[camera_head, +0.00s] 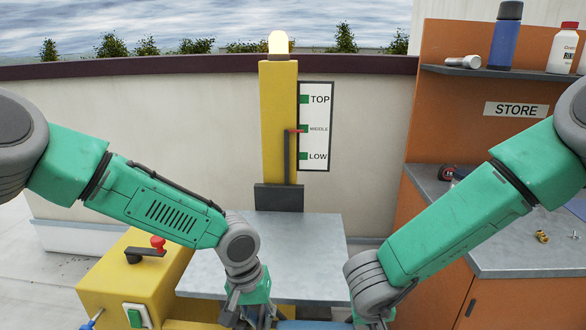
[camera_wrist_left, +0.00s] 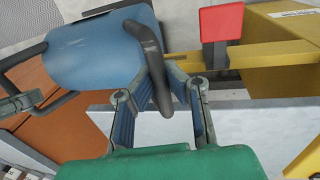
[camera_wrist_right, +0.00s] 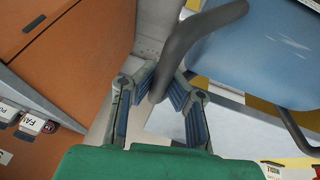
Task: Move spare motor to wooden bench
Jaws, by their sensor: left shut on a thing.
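The spare motor, a blue rounded body with dark handles, fills the upper left of the left wrist view (camera_wrist_left: 95,55). It also shows in the right wrist view (camera_wrist_right: 260,55). Only a blue sliver of it shows at the bottom edge of the head view. My left gripper (camera_wrist_left: 158,80) is shut on one dark handle. My right gripper (camera_wrist_right: 166,72) has its fingers closed around another dark handle. In the head view, my left gripper (camera_head: 255,312) points down at the front of a grey platform; the right fingertips are out of sight. I cannot make out a separate wooden bench.
The grey platform (camera_head: 300,245) is bare before a yellow post (camera_head: 279,120), whose red pointer is at MIDDLE. A yellow box (camera_head: 105,285) with a red-knobbed lever stands left. An orange store unit (camera_head: 520,300) with a grey top holding small parts stands right.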

